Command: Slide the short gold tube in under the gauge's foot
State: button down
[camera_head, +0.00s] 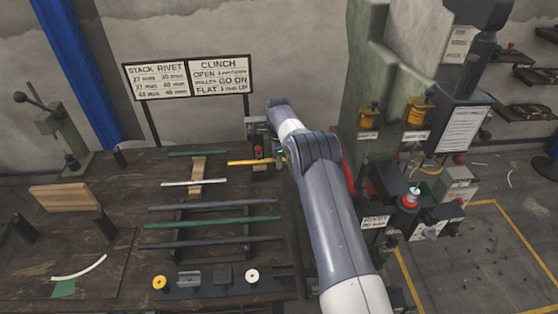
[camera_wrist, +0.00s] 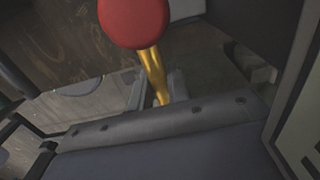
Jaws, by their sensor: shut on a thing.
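The short gold tube (camera_head: 243,162) lies roughly level above the back of the dark bench, its free end pointing left. My gripper (camera_head: 281,156) is shut on the tube's right end, partly hidden by my arm. A small dark device with a red top (camera_head: 258,150), apparently the gauge, stands at the tube near my gripper. In the wrist view a round red cap (camera_wrist: 134,20) covers part of the gold tube (camera_wrist: 154,72), which runs down between my grey fingers (camera_wrist: 157,90). The gauge's foot is hidden, so I cannot tell whether the tube is under it or beside it.
A silver tube (camera_head: 193,183) lies left on a wooden strip (camera_head: 197,168), with a green tube (camera_head: 197,153) behind. Several tubes lie on a dark rack (camera_head: 180,232) in front. A sign board (camera_head: 189,79) stands behind. A green press (camera_head: 365,115) stands close right of my arm.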

jog(key=shift+w+r, duration=0.3)
jog(key=shift+w, duration=0.05)
jog(key=c, duration=1.3)
grip_release()
notch_tip(320, 180, up, 9)
jog(key=shift+s+r+b, duration=0.1)
jog(key=shift+r+b, duration=0.1)
jog(key=shift+b, duration=0.5)
jog(key=shift+s+r, duration=0.2)
jog(key=shift+r, duration=0.25)
jog(key=shift+f, duration=0.1)
jog(key=shift+w+f+p, duration=0.15)
jog(key=shift+f+p, duration=0.05)
jog(key=shift+f, duration=1.6)
jog(key=shift+w+f+p, duration=0.1)
jog(key=shift+f+p, duration=0.05)
jog(key=shift+f, duration=1.65)
